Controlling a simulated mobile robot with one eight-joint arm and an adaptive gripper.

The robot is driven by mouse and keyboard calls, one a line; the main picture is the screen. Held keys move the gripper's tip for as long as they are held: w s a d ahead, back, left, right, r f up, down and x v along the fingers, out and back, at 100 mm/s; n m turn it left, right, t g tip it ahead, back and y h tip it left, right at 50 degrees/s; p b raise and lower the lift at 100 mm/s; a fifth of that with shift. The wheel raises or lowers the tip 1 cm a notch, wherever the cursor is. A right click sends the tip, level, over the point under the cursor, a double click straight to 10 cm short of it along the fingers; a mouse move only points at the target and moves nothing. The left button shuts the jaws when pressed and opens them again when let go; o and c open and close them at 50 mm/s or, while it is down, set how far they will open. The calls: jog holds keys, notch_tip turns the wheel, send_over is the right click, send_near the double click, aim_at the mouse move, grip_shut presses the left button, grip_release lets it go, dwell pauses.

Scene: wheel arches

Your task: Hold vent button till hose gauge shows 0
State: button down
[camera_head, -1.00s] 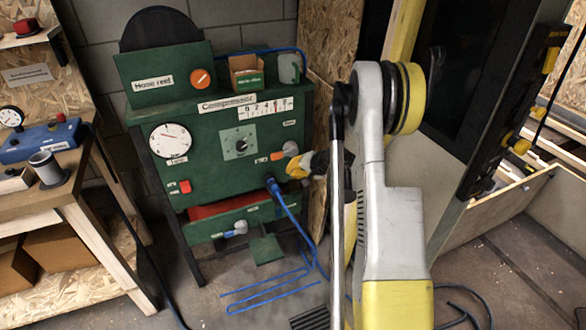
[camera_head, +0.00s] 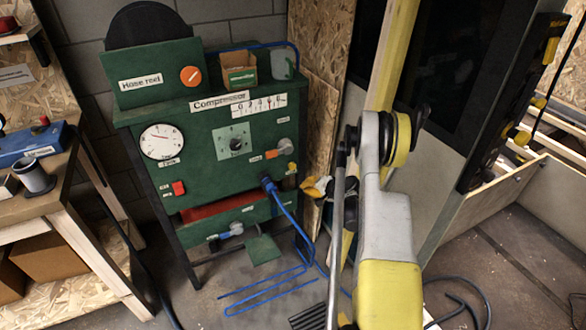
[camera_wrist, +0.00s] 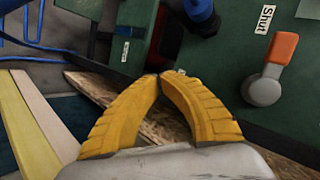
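The green compressor panel (camera_head: 215,165) stands at centre left in the head view. A strip gauge (camera_head: 259,105) is on its top edge; its reading is too small to tell. A round gauge (camera_head: 162,142) is labelled Tank. A small yellow part (camera_head: 291,168) shows at the panel's right edge; I cannot tell whether it is the vent button. My gripper (camera_head: 312,185) is right of and below it, apart from the panel. In the wrist view its yellow fingers (camera_wrist: 158,80) meet at the tips, with nothing visible held.
An orange-handled grey valve (camera_wrist: 264,90) sits beside a Shut label (camera_wrist: 265,19). A blue hose (camera_head: 285,210) leaves the panel and runs to the floor. A workbench (camera_head: 45,195) stands left; a wooden board (camera_head: 318,140) is behind my gripper.

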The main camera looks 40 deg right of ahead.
send_near(289, 171)
jog(key=shift+w+a+f, duration=0.2)
jog(key=shift+w+f, duration=0.55)
jog(key=shift+f, duration=0.15)
jog(key=shift+w+a+f, duration=0.2)
jog(key=shift+w+f, duration=0.55)
jog(key=shift+f, duration=0.15)
jog(key=shift+w, duration=0.1)
jog(key=shift+w+d, duration=0.1)
jog(key=shift+w, duration=0.2)
jog(key=shift+w+d, duration=0.15)
jog(key=shift+w, duration=0.45)
dwell(0.7)
jog(key=shift+s, duration=0.1)
dwell(1.7)
jog(key=shift+s+a, duration=0.25)
jog(key=shift+s, duration=0.65)
jog(key=shift+s+a, duration=0.2)
jog(key=shift+s, duration=0.6)
jog(key=shift+s+a, duration=0.2)
jog(key=shift+s, duration=0.65)
jog(key=shift+s+a, duration=0.15)
jog(key=shift+s, duration=0.65)
